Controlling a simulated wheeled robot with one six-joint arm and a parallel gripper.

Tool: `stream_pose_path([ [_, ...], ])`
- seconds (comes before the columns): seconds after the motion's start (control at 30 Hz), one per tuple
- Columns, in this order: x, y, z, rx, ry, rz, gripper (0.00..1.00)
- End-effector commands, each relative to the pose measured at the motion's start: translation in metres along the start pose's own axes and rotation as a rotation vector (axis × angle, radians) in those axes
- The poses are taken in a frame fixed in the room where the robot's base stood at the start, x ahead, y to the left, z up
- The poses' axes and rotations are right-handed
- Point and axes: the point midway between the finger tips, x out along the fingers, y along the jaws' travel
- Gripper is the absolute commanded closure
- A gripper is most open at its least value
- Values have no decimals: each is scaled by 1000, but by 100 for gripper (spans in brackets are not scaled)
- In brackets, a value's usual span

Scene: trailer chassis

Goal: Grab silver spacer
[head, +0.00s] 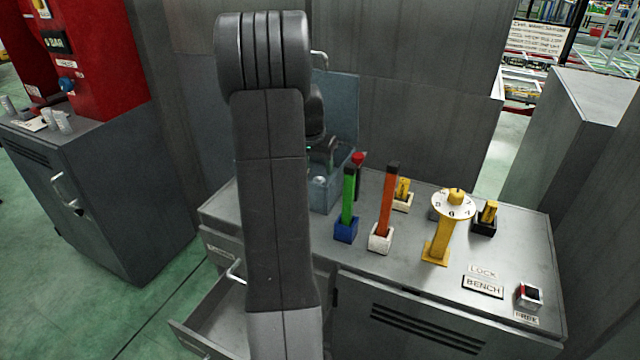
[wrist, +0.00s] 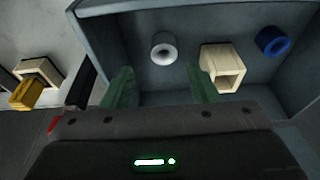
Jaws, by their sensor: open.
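The silver spacer (wrist: 164,53) is a short, pale grey ring with a dark hole, lying in the blue-grey box (wrist: 113,22) in the wrist view. My gripper (wrist: 158,76) is open, its two greenish fingers apart and pointing into the box. The spacer shows between and a little beyond the fingertips, with nothing seen held. In the head view the same box (head: 318,196) stands on the bench behind my arm, which partly covers it.
A beige square tube (wrist: 222,66) lies just right of the right finger, and a blue ring (wrist: 272,42) is farther right in the box. On the bench stand a green tool (head: 349,190), an orange tool (head: 388,205) and a yellow stand (head: 441,235). A drawer (head: 215,325) is open below.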

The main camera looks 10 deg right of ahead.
Motion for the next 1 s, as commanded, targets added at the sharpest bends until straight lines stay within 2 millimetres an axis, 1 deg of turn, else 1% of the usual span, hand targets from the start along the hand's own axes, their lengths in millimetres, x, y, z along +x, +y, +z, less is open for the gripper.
stream_pose_path([
  [0.03,6,0,0,0,-2,1,46],
  [0.1,12,0,0,0,0,1,46],
  [0.27,21,0,-1,0,0,1,46],
  [0.5,52,-4,-2,-1,-2,2,46],
  [0.6,62,-4,-2,0,-1,1,46],
  [0.7,68,-4,-2,0,1,0,46],
  [0.9,68,-4,-2,0,1,0,46],
  [0.93,68,-4,-2,0,1,0,48],
  [1.0,68,-4,-2,0,1,0,62],
])
